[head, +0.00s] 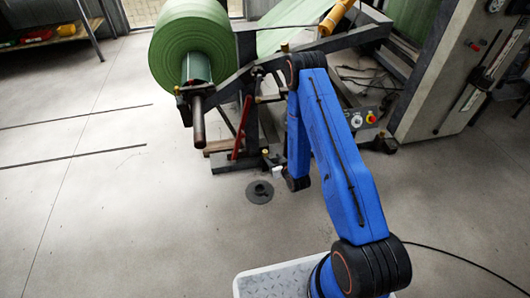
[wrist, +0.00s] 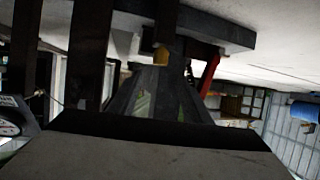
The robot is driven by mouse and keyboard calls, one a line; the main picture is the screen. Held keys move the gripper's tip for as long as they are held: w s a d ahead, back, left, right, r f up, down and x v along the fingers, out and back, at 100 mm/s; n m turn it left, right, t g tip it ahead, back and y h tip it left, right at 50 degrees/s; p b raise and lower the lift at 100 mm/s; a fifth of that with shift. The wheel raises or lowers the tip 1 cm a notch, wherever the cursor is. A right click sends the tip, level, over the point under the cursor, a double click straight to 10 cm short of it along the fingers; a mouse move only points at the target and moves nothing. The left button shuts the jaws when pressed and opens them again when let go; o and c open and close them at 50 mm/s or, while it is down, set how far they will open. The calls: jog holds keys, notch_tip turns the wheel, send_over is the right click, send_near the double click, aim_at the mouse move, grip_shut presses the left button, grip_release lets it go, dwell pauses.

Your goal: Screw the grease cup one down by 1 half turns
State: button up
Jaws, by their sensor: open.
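A small brass-yellow cup, which looks like the grease cup (wrist: 161,57), shows near the upper middle of the wrist view, against a dark machine beam. My gripper (wrist: 160,70) is open, its dark fingers reaching up from the bottom of the wrist view towards the cup. The cup appears in line with the fingertips; I cannot tell whether they touch it. In the head view, the blue arm reaches down to the unwinding stand and its links largely hide my gripper. A small yellow spot by the stand's foot is too small to identify there.
The stand carries a large green roll (head: 186,50) on a shaft. A red lever (head: 239,130) is close to the arm's end and also shows in the wrist view (wrist: 210,72). A control box (head: 364,119) lies to the right. Open floor (head: 120,210) lies at left.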

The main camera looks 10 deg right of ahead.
aim_at(265, 151)
jog(key=x, duration=1.1)
jog(key=shift+w+f, duration=0.1)
jog(key=shift+w, duration=0.25)
jog(key=c, duration=1.1)
